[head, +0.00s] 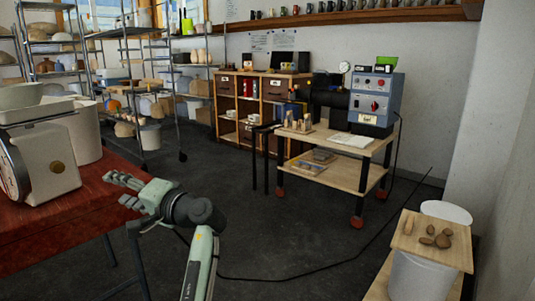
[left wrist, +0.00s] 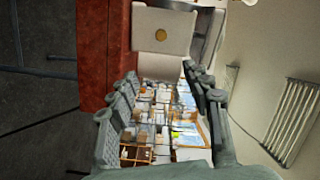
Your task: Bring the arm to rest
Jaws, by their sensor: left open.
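My left gripper (head: 117,188) is in the head view, beside the right edge of the red-topped table (head: 100,205). Its fingers point left toward the table, spread apart with nothing between them. My left arm reaches up to it from the bottom of the picture. In the left wrist view both fingers of the left gripper (left wrist: 160,74) are parted and empty, and the red table edge and the white scale lie beyond them. I cannot tell whether a finger touches the table. My right gripper is in neither view.
A white scale (head: 45,160) and a white bucket (head: 82,135) stand on the red table. A wheeled wooden cart (head: 330,180) carries a blue-grey control box (head: 375,98). A board with several brown lumps (head: 425,247) is at lower right. A dark cable crosses the clear middle floor.

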